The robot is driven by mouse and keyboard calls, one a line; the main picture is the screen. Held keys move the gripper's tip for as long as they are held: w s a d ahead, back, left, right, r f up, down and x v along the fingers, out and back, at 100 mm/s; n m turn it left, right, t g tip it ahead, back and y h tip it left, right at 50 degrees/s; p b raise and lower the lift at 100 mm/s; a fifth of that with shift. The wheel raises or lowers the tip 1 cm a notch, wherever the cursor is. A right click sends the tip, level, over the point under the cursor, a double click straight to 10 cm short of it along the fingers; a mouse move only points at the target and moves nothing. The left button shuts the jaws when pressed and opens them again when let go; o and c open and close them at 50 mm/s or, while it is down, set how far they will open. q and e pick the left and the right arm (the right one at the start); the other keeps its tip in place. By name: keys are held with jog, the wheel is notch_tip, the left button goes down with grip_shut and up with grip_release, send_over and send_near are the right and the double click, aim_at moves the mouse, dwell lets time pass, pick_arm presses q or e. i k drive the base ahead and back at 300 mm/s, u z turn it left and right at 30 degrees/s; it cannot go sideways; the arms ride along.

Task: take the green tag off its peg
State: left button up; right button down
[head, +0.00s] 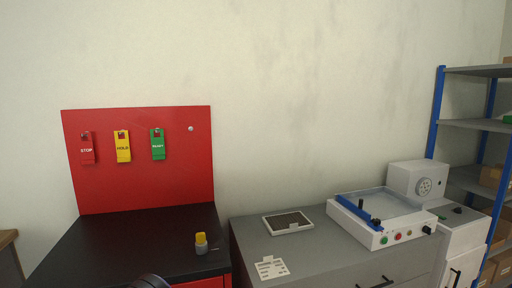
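The green tag (158,145) hangs on a peg on the upright red board (140,190) in the head view. A red tag marked STOP (87,149) and a yellow tag (123,147) hang on pegs to its left. A bare peg (191,129) sticks out to the right of the green tag. Neither of my grippers can be made out. Only a dark rounded shape shows at the bottom edge, and I cannot tell which part it is.
The board stands at the back of a black-topped cabinet (130,243). A yellow-capped grey item (201,243) stands near its front right. A grey cabinet (330,255) to the right bears a framed panel (288,223), a card (271,267) and a white machine (385,215). Blue shelving (437,110) stands far right.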

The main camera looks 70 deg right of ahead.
aim_at(158, 143)
jog(key=z, duration=2.2)
